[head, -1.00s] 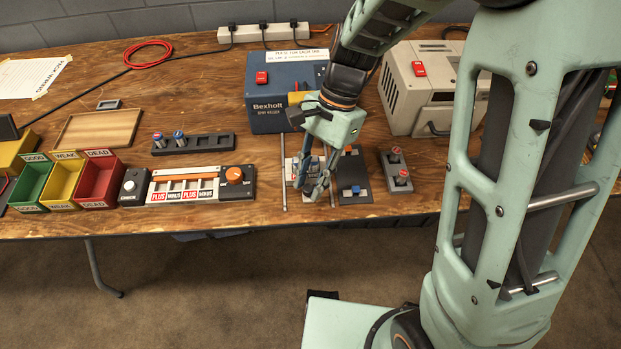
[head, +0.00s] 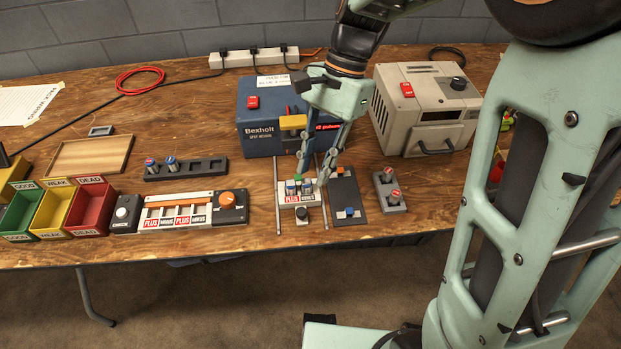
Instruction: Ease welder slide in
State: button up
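The welder (head: 262,135) is a blue box marked Bexholt at the back of the bench, with a red switch and a yellow part on its front. Its slide (head: 288,198) is a pale tray marked PLUS and MINUS, lying between two metal rails in front of the box. Small upright cells (head: 292,187) appear to stand in it. A dark knob with a pale top (head: 302,215) is at its front edge. My gripper (head: 311,181) points down over the slide's rear right part, fingers apart. Whether its fingertips touch the slide or cells, I cannot tell.
A dark plate with a blue knob (head: 350,211) and a grey holder with red-topped cells (head: 389,192) are right of the slide. A grey machine (head: 427,107) stands behind. The tester (head: 190,212) and sorting bins (head: 93,205) are left. Bare wood lies between tester and slide.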

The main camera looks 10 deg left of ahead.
jog(key=shift+v, duration=1.3)
jog(key=shift+o, duration=0.3)
